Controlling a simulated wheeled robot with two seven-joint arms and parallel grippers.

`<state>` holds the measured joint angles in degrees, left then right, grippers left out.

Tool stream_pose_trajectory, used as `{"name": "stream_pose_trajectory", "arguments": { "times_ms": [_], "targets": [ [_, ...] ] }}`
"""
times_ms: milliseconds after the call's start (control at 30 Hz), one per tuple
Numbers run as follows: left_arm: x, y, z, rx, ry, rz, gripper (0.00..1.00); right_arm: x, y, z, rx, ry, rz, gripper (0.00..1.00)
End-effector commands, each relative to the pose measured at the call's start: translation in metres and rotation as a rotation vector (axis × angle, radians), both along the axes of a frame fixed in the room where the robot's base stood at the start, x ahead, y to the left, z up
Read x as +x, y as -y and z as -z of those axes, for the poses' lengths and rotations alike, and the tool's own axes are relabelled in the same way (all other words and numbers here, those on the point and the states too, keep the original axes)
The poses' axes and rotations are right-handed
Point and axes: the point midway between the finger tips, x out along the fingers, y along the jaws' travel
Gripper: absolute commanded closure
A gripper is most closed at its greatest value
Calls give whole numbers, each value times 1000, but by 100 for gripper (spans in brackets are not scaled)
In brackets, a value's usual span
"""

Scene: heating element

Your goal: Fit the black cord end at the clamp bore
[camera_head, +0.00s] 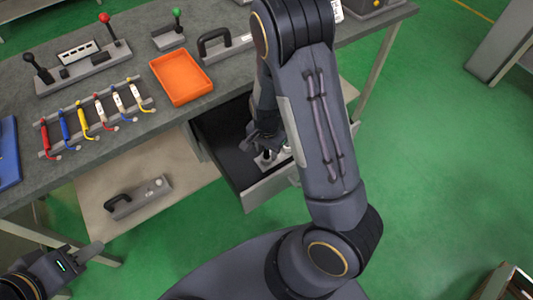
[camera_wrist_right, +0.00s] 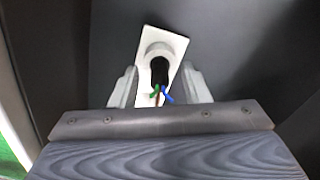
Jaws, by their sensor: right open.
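In the right wrist view, a pale plate with a round raised collar (camera_wrist_right: 158,48) lies on a dark surface. A short black cord end (camera_wrist_right: 160,73) with green, blue and reddish wires shows at the collar, on its near side. I cannot tell whether it sits inside the bore. My right gripper (camera_wrist_right: 159,90) is open, with one finger on each side of the black end and gaps visible. In the head view my right gripper (camera_head: 265,150) is down in the open drawer, partly hidden by my arm. My left gripper (camera_head: 88,252) hangs at the lower left, away from the bench.
The open drawer (camera_head: 225,152) has walls around my right gripper. On the bench (camera_head: 150,62) stand an orange tray (camera_head: 181,76), a rack of several coloured cords (camera_head: 97,112) and lever devices (camera_head: 85,65). A black-handled block (camera_head: 138,197) lies on the lower shelf.

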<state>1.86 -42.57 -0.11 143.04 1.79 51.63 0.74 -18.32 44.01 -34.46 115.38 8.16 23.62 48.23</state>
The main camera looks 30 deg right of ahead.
Motion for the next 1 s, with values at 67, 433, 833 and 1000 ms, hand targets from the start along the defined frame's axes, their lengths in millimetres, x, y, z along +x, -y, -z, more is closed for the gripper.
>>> {"name": "stream_pose_trajectory", "arguments": {
  "times_ms": [67, 433, 833, 1000],
  "targets": [
    [0, 0, 0, 0, 0, 0, 64, 0, 0, 4, 0, 1, 0, 58],
    [0, 0, 0, 0, 0, 0, 64, 0, 0, 3, 0, 1, 0, 80],
    [0, 0, 0, 0, 0, 0, 64, 0, 0, 2, 0, 1, 0, 100],
    [0, 0, -3, 0, 0, 0, 64, 1, 0, -14, 0, 5, -1, 100]
  ]
}}
